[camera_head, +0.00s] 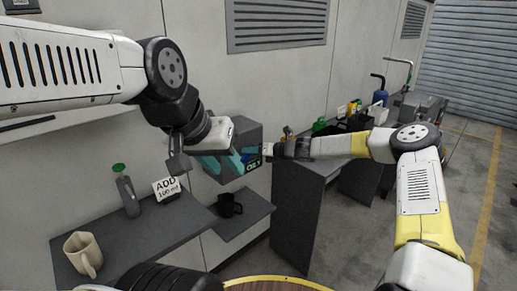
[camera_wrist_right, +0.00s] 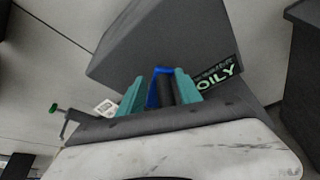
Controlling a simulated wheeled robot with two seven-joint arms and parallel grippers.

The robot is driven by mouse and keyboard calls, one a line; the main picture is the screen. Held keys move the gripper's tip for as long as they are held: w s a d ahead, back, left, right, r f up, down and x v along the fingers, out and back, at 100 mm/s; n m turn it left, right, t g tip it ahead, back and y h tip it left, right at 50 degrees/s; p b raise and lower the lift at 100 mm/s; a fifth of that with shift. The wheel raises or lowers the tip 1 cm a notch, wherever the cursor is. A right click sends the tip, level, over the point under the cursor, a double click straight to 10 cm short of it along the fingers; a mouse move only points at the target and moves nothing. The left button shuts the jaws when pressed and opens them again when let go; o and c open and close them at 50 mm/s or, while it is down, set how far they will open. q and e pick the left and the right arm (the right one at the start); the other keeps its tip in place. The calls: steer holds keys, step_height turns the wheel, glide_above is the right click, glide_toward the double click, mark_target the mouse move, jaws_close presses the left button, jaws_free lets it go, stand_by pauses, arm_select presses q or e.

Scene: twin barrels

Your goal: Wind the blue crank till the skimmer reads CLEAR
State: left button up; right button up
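The skimmer is a dark grey box (camera_head: 243,133) at the middle of the head view. Its small display (camera_head: 253,164) shows green letters, and in the right wrist view the display (camera_wrist_right: 216,79) reads OILY. The blue crank (camera_wrist_right: 152,95) stands between the teal fingers of my right gripper (camera_wrist_right: 160,92), which close in on both sides of it around a dark grip. In the head view my right gripper (camera_head: 256,155) is at the box's right side. My left gripper (camera_head: 217,166) is at the box's left front; its fingertips overlap the box and their gap is unclear.
A shelf (camera_head: 150,240) at the lower left holds a beige mug (camera_head: 82,254), a green-capped bottle (camera_head: 127,196) and an ADD 100 ml card (camera_head: 166,188). A black mug (camera_head: 229,206) stands on the ledge below the box. A cluttered bench lies behind my right arm.

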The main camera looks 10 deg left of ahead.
steer(key=v, duration=0.7)
steer(key=shift+s+d+r, duration=0.2)
steer(key=shift+s, duration=0.05)
